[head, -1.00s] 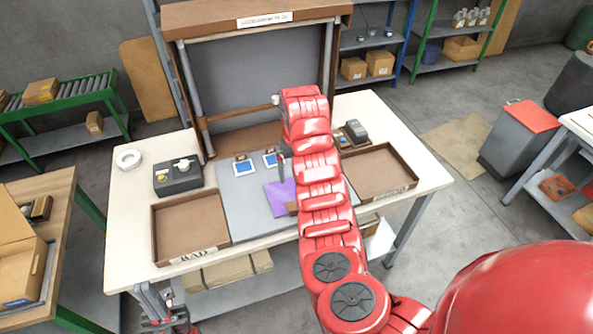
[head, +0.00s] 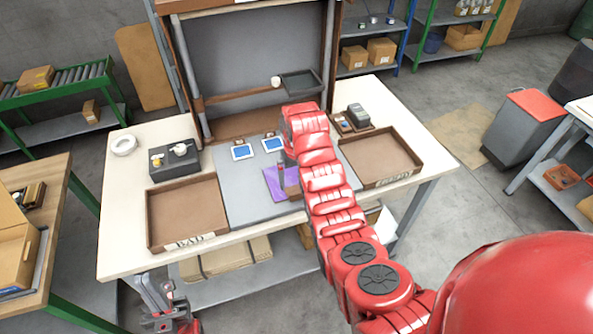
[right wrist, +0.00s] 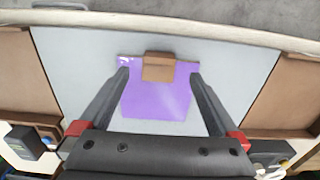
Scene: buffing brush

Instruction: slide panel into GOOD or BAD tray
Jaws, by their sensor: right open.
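A purple panel (head: 273,184) lies on the grey mat (head: 240,205) at the middle of the table. A brown block (head: 292,182) sits on the panel near its edge. In the right wrist view, my right gripper (right wrist: 160,75) is open above the purple panel (right wrist: 158,100), its fingers on either side of the brown block (right wrist: 158,67) and apart from it. The BAD tray (head: 150,222) is left of the mat and looks empty. The other tray (head: 415,165), right of the mat, also looks empty; its label is hard to read. My left gripper (head: 168,312) is low, off the table's front left.
Two small blue-screened items (head: 242,151) lie at the mat's back edge. A dark control box (head: 175,161) and a white ring (head: 123,144) stand at the back left. A dark device (head: 358,116) stands at the back right. A brown-framed grey board (head: 240,75) rises behind.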

